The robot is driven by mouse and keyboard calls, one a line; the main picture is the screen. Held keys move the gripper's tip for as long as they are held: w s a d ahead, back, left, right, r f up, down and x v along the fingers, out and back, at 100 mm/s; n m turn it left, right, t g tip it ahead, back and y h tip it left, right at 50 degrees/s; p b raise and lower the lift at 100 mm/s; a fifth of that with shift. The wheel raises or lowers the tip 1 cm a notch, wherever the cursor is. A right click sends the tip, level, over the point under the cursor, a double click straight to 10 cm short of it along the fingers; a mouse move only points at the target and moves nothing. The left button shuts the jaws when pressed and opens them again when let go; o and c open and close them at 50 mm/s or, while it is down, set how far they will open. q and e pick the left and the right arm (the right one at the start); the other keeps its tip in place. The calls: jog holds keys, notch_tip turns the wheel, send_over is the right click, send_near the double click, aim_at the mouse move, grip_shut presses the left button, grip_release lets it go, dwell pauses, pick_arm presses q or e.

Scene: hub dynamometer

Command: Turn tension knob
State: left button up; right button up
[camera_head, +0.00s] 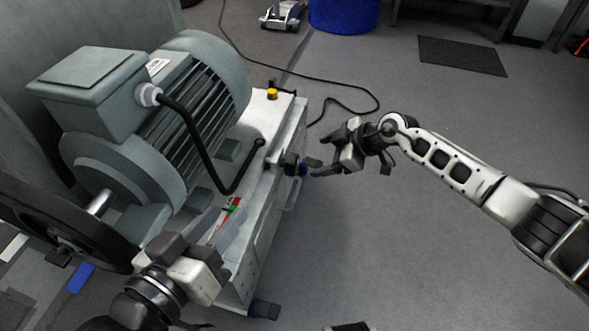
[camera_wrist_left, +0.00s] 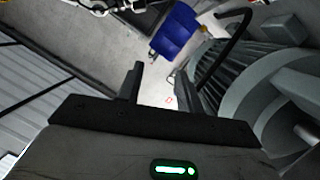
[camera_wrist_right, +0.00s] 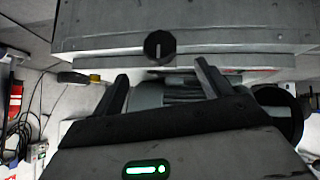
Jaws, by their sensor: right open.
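The tension knob (camera_head: 291,163) is a small dark knob on the side of the grey machine base. In the right wrist view the knob (camera_wrist_right: 159,45) is round and black with a pale line pointing up and down. My right gripper (camera_head: 316,168) is open in front of the knob, fingers pointing at it. In its wrist view the knob shows just beyond the gap between the fingertips (camera_wrist_right: 160,78), not clasped. My left gripper (camera_head: 188,243) is near the front of the machine base, away from the knob. In its wrist view its fingers (camera_wrist_left: 157,80) stand apart and empty.
A large grey motor (camera_head: 155,125) with a thick black cable stands on the base (camera_head: 262,225). A yellow button (camera_head: 272,94) is at the base's far end. A blue bin (camera_head: 343,12) stands at the back. The floor right of the base is mostly clear, with a thin cable (camera_head: 375,100).

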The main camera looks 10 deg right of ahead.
aim_at(297, 163)
jog(key=b+x, duration=0.3)
jog(key=x, duration=0.3)
jog(key=shift+a+f+b, duration=0.1)
jog(key=shift+f+b, duration=0.25)
jog(key=b+x, duration=0.2)
jog(key=x, duration=0.2)
jog(key=shift+a+r+b, duration=0.1)
jog(key=shift+a+b, duration=0.05)
jog(key=shift+b, duration=0.25)
jog(key=shift+w+a, duration=0.1)
jog(key=shift+w, duration=0.05)
jog(key=c, duration=1)
pick_arm(q)
notch_tip(297, 163, up, 9)
jog(key=w+m+t+h, duration=0.2)
jog(key=m+t+h, duration=0.2)
jog(key=m+t, duration=0.1)
jog(key=shift+w+a, duration=0.15)
jog(key=shift+a, duration=0.05)
